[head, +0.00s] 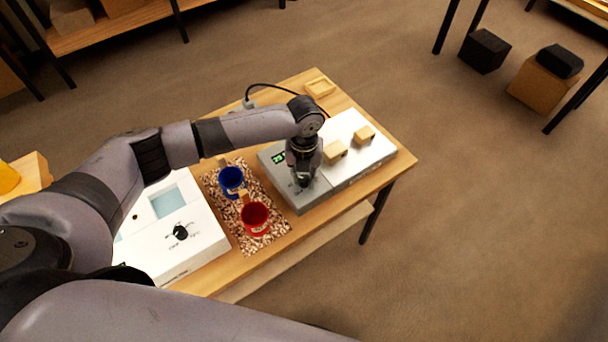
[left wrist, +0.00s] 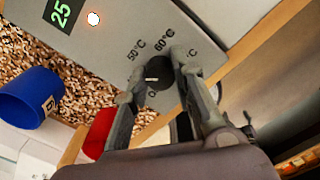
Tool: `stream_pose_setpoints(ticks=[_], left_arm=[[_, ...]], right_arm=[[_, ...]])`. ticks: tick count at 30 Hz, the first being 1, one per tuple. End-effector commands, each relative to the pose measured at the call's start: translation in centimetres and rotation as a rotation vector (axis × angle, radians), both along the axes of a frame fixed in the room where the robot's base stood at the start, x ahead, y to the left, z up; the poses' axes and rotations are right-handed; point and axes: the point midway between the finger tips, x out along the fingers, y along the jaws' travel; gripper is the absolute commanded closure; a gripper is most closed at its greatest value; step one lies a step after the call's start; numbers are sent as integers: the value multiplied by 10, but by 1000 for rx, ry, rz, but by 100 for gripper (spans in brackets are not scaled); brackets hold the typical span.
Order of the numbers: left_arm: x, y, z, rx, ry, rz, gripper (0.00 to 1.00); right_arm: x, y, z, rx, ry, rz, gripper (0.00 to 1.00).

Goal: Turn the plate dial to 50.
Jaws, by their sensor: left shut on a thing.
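The grey heating plate (head: 272,175) stands on the wooden table, and its green display (left wrist: 62,14) reads 25. The round black plate dial (left wrist: 158,77) is on its front, with printed 50°C and 60°C marks above it and a partly hidden mark below. The dial's white pointer line lies toward the left, near the side of the partly hidden mark. My left gripper (head: 303,181) reaches down over the plate and is shut on the dial, one finger on each side (left wrist: 160,73). In the head view the gripper hides the dial. My right gripper is out of view.
A blue mug (head: 231,180) and a red mug (head: 256,217) stand on a speckled mat (head: 276,229) left of the plate. A white device (head: 205,243) with a black knob is further left.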

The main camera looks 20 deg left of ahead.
Motion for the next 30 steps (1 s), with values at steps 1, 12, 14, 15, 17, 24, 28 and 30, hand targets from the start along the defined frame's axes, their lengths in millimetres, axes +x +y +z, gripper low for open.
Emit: stream_pose_setpoints(ticks=[1,12,14,15,17,24,28,30], left_arm=[[1,0,1,-1,-1,-44,100],[1,0,0,-1,-2,-378,100],[1,0,0,-1,-2,-423,100],[1,0,0,-1,-2,-451,100],[1,0,0,-1,-2,-490,100],[1,0,1,-2,-2,-603,100],[1,0,1,-2,-3,-635,100],[1,0,1,-2,-3,-644,100]], right_arm=[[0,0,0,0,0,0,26],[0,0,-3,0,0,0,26],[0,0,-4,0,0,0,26],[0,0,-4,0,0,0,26],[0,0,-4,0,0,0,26],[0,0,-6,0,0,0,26],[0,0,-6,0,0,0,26],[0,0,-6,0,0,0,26]])
